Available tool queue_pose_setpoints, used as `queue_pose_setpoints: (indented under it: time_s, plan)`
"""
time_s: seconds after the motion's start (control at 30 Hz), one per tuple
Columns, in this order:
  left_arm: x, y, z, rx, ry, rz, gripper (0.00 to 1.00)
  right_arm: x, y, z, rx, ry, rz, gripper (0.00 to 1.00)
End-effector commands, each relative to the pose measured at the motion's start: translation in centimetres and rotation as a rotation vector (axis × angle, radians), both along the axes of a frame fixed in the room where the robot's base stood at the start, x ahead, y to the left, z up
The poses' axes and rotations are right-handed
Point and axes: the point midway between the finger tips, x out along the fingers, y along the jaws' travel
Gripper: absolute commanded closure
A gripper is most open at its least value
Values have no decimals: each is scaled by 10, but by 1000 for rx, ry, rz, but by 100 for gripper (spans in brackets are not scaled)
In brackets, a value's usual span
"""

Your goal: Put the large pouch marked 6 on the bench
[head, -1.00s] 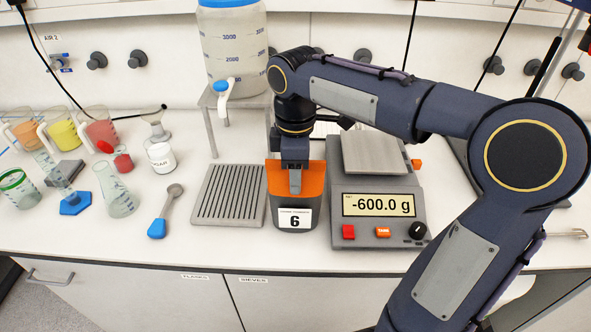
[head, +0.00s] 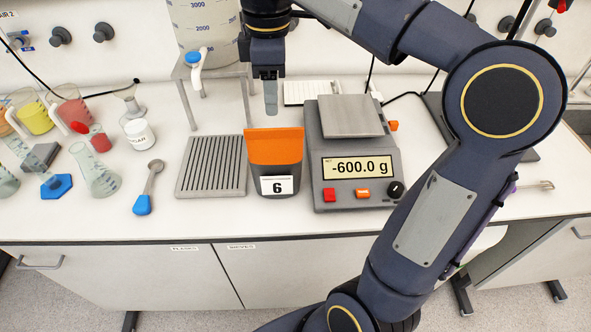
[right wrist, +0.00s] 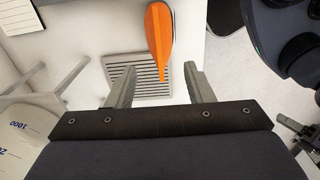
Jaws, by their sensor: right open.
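The large pouch marked 6 (head: 274,163) stands upright on the bench (head: 300,220), between the ribbed grey tray and the scale. It is dark grey with an orange top and a white label with a 6. My right gripper (head: 270,112) is above and behind the pouch in the head view, apart from it. In the right wrist view my right gripper (right wrist: 160,88) has its fingers wide apart with nothing between them, and the orange top of the pouch (right wrist: 158,35) lies beyond the fingertips. My left gripper is not in view.
The scale (head: 357,150) stands close to the pouch's right and reads -600.0 g. The ribbed tray (head: 211,166) is at its left. A large container (head: 200,25) on a stand (head: 184,72) is behind. Beakers and a flask (head: 98,172) fill the left. The bench front is clear.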

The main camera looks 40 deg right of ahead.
Motion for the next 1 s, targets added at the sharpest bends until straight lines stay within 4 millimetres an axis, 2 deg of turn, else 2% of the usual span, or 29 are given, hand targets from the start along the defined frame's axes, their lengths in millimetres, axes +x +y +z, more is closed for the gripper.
queue_pose_setpoints:
  time_s: [0.17,0.3,0.4,0.5,0.6,0.7,1.0]
  plan:
    - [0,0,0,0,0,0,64,-46,2,-25,55,-90,-216,53]
    - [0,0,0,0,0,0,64,-96,9,-71,195,-176,-521,53]
    - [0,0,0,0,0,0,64,-127,18,-105,323,-214,-740,53]
    - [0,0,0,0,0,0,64,-148,28,-135,442,-234,-923,53]
    - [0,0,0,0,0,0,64,-161,37,-155,528,-239,-1047,53]
    - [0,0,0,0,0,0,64,-167,41,-165,573,-237,-1111,53]
    - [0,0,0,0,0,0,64,-167,43,-167,582,-237,-1125,53]
